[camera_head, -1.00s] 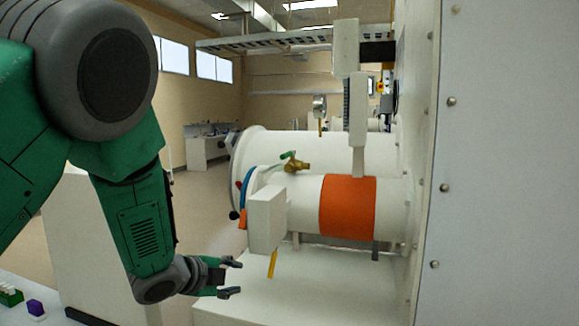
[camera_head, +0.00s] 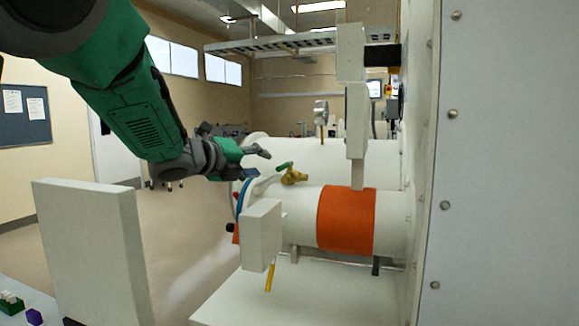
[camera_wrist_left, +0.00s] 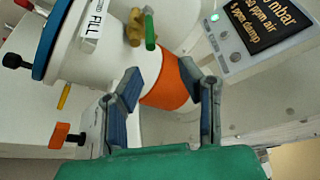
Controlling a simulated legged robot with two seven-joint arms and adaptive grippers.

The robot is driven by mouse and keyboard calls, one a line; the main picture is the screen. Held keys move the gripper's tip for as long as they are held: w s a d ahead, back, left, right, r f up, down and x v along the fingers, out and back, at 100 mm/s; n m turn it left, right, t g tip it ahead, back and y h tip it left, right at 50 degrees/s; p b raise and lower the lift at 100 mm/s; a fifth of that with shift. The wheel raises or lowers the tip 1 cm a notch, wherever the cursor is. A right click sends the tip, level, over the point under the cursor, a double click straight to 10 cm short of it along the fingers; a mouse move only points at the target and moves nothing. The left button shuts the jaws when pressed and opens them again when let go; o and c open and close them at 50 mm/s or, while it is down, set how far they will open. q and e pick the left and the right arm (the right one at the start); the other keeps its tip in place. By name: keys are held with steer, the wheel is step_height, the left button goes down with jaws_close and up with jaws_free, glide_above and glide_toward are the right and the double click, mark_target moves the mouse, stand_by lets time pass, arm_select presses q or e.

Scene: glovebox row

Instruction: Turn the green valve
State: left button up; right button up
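The green valve is a small green lever handle (camera_head: 285,166) on a brass body (camera_head: 294,177), on top of the white cylinder. In the left wrist view the green handle (camera_wrist_left: 150,33) and brass body (camera_wrist_left: 135,28) show at the top, beyond the fingertips. My left gripper (camera_head: 259,163) is open and empty, just left of the valve in the head view and apart from it. In the left wrist view its two fingers (camera_wrist_left: 159,72) are spread, with the orange band between and behind them. My right gripper is not in view.
The white cylinder (camera_head: 303,217) carries an orange band (camera_head: 346,221). A white box (camera_head: 262,236) is at its front, and a white post (camera_head: 357,130) stands right of the valve. A white panel (camera_head: 90,250) is at lower left. A lit display (camera_wrist_left: 262,25) shows in the wrist view.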

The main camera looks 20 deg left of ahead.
mark_target(284, 166)
arm_select(q)
steer(key=x, duration=0.3)
steer(key=p+x, duration=0.1)
steer(key=x, duration=0.3)
steer(key=a+p+x, duration=0.1)
steer(key=x, duration=0.3)
steer(key=shift+f, duration=0.2)
steer(key=shift+w+d, duration=0.15)
steer(key=shift+d, duration=0.15)
steer(key=shift+a, duration=0.15)
steer(key=shift+a+f, duration=0.15)
steer(key=shift+a, duration=0.5)
jaws_close()
steer(key=shift+a, duration=0.2)
steer(key=shift+d, duration=0.15)
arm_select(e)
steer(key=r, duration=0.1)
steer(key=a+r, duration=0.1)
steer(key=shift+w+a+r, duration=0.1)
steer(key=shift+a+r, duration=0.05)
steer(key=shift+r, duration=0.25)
